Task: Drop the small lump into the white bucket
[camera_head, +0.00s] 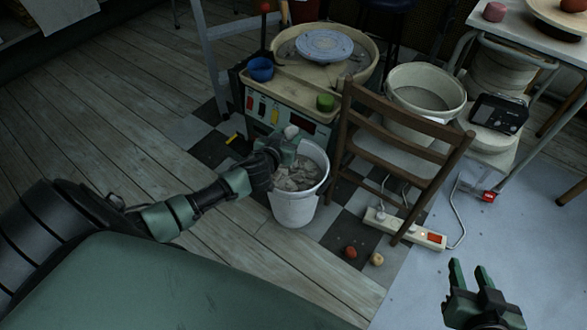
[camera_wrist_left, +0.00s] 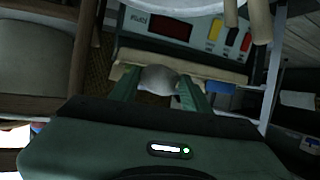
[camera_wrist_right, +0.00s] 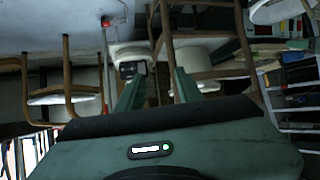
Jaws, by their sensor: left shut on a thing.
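The small lump (camera_wrist_left: 159,79) is pale grey and rounded. It sits between the fingers of my left gripper (camera_wrist_left: 165,88) in the left wrist view. In the head view the lump (camera_head: 291,131) shows at the tip of my left gripper (camera_head: 284,143), which is shut on it above the rear left rim of the white bucket. The white bucket (camera_head: 295,209) stands on the floor with grey clumpy matter inside. My right gripper (camera_head: 471,277) is open and empty at the lower right, apart from everything; its spread fingers also show in the right wrist view (camera_wrist_right: 158,92).
A pottery wheel (camera_head: 323,45) stands behind the bucket, with a blue cup (camera_head: 261,69) and a green object (camera_head: 325,102) on it. A wooden chair (camera_head: 400,150) is right of the bucket. A power strip (camera_head: 405,229) and small round objects (camera_head: 351,252) lie on the floor.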

